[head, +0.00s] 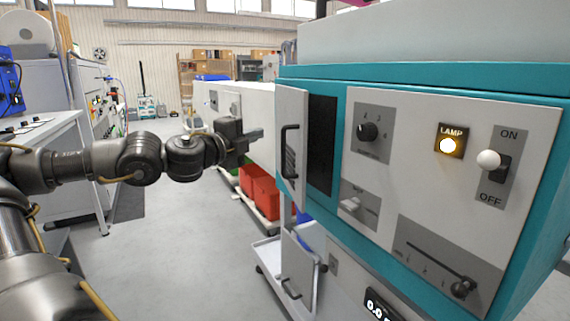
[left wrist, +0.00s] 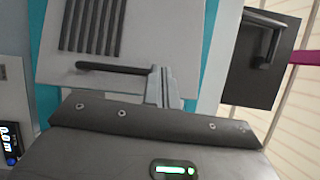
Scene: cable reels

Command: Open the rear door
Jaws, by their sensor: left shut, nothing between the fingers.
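A pale door (head: 296,110) with a black bar handle (head: 284,150) and dark vent slots stands swung out from the teal and white cabinet. A dark opening (head: 322,140) shows to its right. I cannot tell whether this is the rear door. My left gripper (head: 257,134) is shut and empty, left of the handle in the head view with a gap between them. In the left wrist view a slotted panel (left wrist: 140,30) with a black handle (left wrist: 105,67) lies past my shut fingers (left wrist: 164,80), which overlap the handle's right end in the picture. My right gripper is out of view.
The cabinet front carries a dial (head: 368,131), a lit lamp (head: 448,144), an on/off lever (head: 489,160) and a slider (head: 462,287). A lower panel with a handle (head: 291,289) stands below. Red bins (head: 264,197) sit behind.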

